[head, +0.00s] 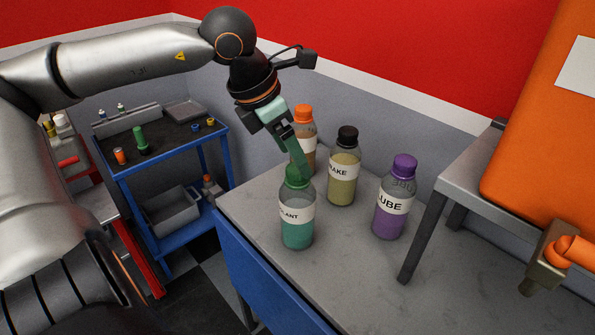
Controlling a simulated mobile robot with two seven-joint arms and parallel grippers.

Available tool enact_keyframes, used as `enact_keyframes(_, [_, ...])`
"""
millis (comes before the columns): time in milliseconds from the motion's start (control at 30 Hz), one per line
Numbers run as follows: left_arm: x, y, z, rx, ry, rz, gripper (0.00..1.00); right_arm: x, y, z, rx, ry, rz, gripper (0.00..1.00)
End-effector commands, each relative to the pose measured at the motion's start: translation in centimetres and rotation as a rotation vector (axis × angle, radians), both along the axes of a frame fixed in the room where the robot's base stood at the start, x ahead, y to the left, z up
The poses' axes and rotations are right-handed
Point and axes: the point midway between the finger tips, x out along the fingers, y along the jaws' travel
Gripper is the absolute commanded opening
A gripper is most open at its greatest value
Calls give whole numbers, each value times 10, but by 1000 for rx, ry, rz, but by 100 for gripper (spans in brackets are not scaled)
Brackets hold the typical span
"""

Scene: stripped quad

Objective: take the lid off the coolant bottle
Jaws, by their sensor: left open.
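The coolant bottle (297,235) stands upright at the near left part of the grey worktop, with teal liquid and a white label reading "...LANT". Its green lid (294,182) is on top. My left gripper (301,172) reaches down from above and behind, with its teal fingers at the lid. It is open; the fingers overlap the lid in the picture, and I cannot tell whether they touch it. The far side of the lid is hidden. My right gripper is not in view.
An orange-capped bottle (308,145) stands behind my fingers, a black-capped one (343,178) to the right, and a purple-capped one (391,208) further right. A grey metal stand (455,185) and orange machine (535,110) are at right. The worktop's front is clear (370,290).

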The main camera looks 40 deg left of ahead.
Motion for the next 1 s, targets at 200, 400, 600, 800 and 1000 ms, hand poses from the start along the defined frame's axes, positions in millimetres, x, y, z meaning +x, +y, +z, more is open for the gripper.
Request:
enact_keyframes(200, [7,-2,-24,0,3,2,86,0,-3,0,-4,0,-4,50])
enact_keyframes(400, [9,-3,-26,0,-1,2,86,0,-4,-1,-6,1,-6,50])
enact_keyframes(600, [9,-3,-26,0,-1,2,74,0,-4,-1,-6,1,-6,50])
enact_keyframes(800, [9,-3,-26,0,0,2,52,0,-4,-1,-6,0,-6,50])
enact_keyframes(1000, [9,-3,-26,0,0,2,30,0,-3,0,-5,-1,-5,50])
